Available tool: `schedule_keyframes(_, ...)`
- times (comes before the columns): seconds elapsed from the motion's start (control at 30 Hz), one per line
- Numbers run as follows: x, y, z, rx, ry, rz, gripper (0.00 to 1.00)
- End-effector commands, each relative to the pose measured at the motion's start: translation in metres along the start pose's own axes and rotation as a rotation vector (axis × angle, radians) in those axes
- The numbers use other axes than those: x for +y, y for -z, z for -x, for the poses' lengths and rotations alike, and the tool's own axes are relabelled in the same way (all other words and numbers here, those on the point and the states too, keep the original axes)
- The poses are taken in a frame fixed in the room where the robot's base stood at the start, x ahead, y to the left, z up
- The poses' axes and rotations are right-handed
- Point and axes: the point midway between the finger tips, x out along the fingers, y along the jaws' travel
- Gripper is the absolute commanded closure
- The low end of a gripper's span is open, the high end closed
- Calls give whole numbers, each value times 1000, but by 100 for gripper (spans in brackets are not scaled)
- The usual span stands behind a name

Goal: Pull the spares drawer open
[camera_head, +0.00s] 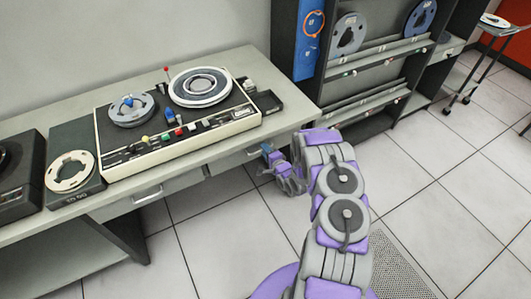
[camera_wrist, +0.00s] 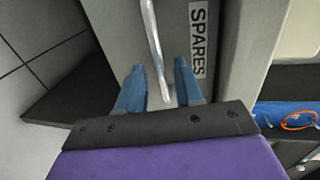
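The spares drawer (camera_head: 228,162) is in the desk front, left of my gripper in the head view, and looks closed. In the wrist view its grey front (camera_wrist: 235,35) carries a white SPARES label (camera_wrist: 198,40). Its silver bar handle (camera_wrist: 153,45) runs down the wrist view, and its lower end shows between my two blue fingers. My gripper (camera_wrist: 160,85) is open, with a visible gap between the handle and each finger. In the head view my gripper (camera_head: 267,156) is at the desk front, near the right end of this drawer, and partly hides the handle.
Another drawer with a handle (camera_head: 147,195) is further left in the desk (camera_head: 60,110). A tape machine (camera_head: 180,120) and a small black tray (camera_head: 268,102) stand on top. A tape rack (camera_head: 365,75) stands to the right. The tiled floor in front is clear.

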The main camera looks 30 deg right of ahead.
Motion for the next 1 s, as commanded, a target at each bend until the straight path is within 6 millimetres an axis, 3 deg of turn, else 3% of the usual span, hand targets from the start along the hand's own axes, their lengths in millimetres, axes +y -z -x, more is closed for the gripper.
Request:
schedule_keyframes(0.27,0,0,-2,0,0,0,65)
schedule_keyframes(0.63,0,0,-1,0,-1,0,99)
schedule_keyframes(1.0,1,0,-2,0,-3,-1,100)
